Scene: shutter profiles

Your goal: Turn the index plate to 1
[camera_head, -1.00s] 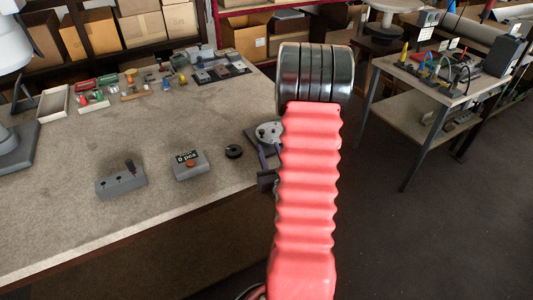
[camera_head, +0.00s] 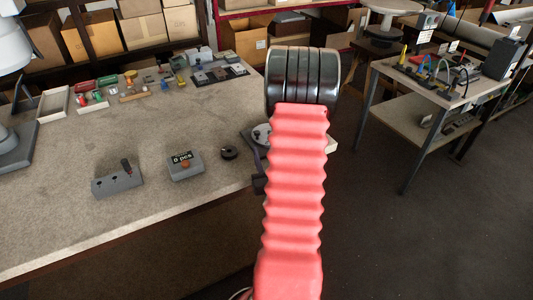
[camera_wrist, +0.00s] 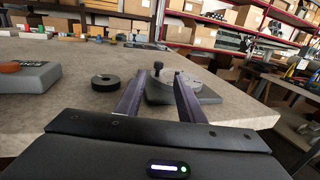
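The index plate is a pale grey disc (camera_wrist: 194,84) on a dark grey base (camera_wrist: 208,96) near the table's right edge. A dark upright knob (camera_wrist: 158,69) stands at its left side in the wrist view. In the head view the disc (camera_head: 262,134) is partly hidden behind my red-sleeved arm. My gripper (camera_wrist: 159,76) is open and empty. Its two fingers point toward the plate, and the knob shows between the fingertips. I cannot tell whether a finger touches the base. Any numbers on the plate are too small to read.
Left of the plate lie a black ring (camera_head: 229,152), a grey "0 pcs" box (camera_head: 186,166) with an orange button, and a grey block (camera_head: 118,182) with a dark lever. Small parts and trays stand further back. A side table (camera_head: 436,80) stands at the right.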

